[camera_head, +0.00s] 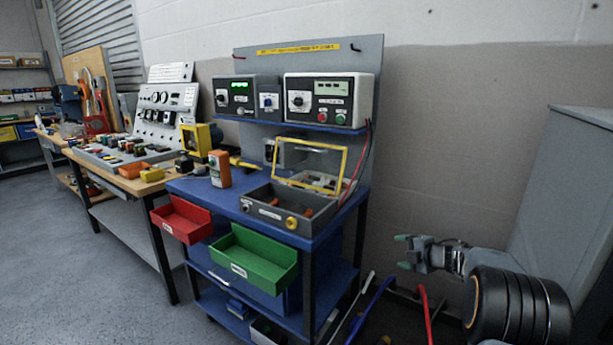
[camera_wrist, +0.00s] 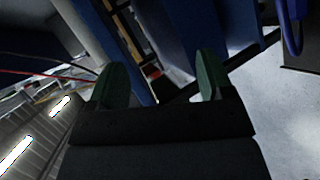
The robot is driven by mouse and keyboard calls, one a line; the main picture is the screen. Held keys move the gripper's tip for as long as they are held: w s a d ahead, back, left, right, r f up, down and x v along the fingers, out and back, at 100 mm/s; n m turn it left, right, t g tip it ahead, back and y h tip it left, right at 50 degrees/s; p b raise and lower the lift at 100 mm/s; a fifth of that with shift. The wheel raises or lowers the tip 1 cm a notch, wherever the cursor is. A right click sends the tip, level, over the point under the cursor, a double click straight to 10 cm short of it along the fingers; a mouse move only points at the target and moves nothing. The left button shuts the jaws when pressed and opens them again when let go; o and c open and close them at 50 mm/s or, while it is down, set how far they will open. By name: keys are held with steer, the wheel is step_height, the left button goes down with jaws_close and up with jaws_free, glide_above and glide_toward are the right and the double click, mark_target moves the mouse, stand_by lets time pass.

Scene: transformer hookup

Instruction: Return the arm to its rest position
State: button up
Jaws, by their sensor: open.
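My gripper (camera_head: 403,252) shows at the lower right of the head view, to the right of the blue bench and apart from it. Its green-tipped fingers point left toward the bench's side. In the wrist view the two green fingertips (camera_wrist: 158,85) stand wide apart with nothing held between them. My arm's dark, rounded link shows behind the gripper, low in the picture.
The blue bench (camera_head: 335,232) carries two control boxes on its shelf (camera_head: 328,100), an open grey case (camera_head: 290,212), and red (camera_head: 181,218) and green (camera_head: 252,259) bins in front. A grey cabinet (camera_head: 565,205) stands at the right. Floor is clear at left.

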step_height(320, 180, up, 16)
steer(key=s+a+m+t+h+p, duration=0.2)
steer(key=m+t+h+p, duration=0.1)
steer(key=m+h+p, duration=0.3)
steer(key=s+r+m+g+h+p, duration=0.2)
steer(key=s+r+m+h+p, duration=0.25)
steer(key=s+r+m, duration=0.3)
steer(key=s+a+m+g+y+p, duration=0.2)
steer(key=s+a+m+g+p, duration=0.2)
steer(key=s, duration=0.8)
steer(key=s+a+m+g+y+p, duration=0.1)
steer(key=s+a+m+g+p, duration=0.3)
steer(key=s+a, duration=0.3)
steer(key=s+m+p, duration=0.1)
steer(key=s, duration=0.4)
steer(key=shift+s+a+f+y, duration=0.2)
steer(key=shift+s+f+y, duration=0.05)
steer(key=shift+f+y, duration=0.1)
steer(key=shift+s+a+f, duration=0.1)
steer(key=shift+s+a, duration=0.1)
steer(key=shift+s, duration=0.15)
steer(key=shift+c, duration=0.4)
